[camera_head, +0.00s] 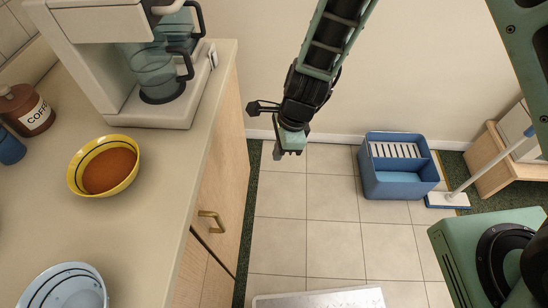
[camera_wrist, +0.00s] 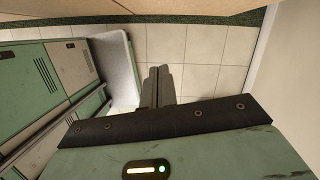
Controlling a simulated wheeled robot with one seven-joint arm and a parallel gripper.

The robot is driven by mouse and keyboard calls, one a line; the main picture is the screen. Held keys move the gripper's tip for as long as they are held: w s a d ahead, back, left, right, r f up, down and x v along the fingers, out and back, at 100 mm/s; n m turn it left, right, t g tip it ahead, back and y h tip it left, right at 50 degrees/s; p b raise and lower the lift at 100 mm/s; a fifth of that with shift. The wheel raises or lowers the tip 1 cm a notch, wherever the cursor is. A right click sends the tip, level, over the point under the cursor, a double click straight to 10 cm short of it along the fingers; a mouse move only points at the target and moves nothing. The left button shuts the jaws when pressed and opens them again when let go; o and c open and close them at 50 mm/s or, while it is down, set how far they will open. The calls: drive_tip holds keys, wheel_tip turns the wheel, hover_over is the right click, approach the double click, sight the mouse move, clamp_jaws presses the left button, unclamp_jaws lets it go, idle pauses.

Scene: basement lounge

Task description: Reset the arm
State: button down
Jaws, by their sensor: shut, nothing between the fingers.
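My arm hangs down from the top of the head view, with my gripper (camera_head: 290,150) at its lower end over the tiled floor, to the right of the counter. My gripper is shut and empty. In the wrist view the two fingers of my gripper (camera_wrist: 158,72) lie side by side, pointing away over the floor tiles. Nothing is held, and the gripper appears clear of the counter and the floor.
The counter (camera_head: 165,215) on the left bears a yellow bowl (camera_head: 78,172) with brown contents, a pale blue bowl (camera_head: 62,290), a coffee maker (camera_head: 115,75) and a coffee jar (camera_head: 25,108). A blue mop bucket (camera_head: 395,185) and a mop head (camera_head: 447,200) stand on the floor at right.

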drive_tip(key=shift+v, duration=1.35)
drive_tip(key=s+d+r+n+h, duration=0.1)
drive_tip(key=s+d+r+n, duration=0.3)
drive_tip(key=s+r+n, duration=0.5)
drive_tip(key=s+d+r+n+h, duration=0.1)
drive_tip(key=s+d+r+n, duration=0.4)
drive_tip(key=n, duration=1)
drive_tip(key=s+r, duration=0.3)
drive_tip(key=r, duration=0.2)
drive_tip(key=shift+s+r+n, duration=0.4)
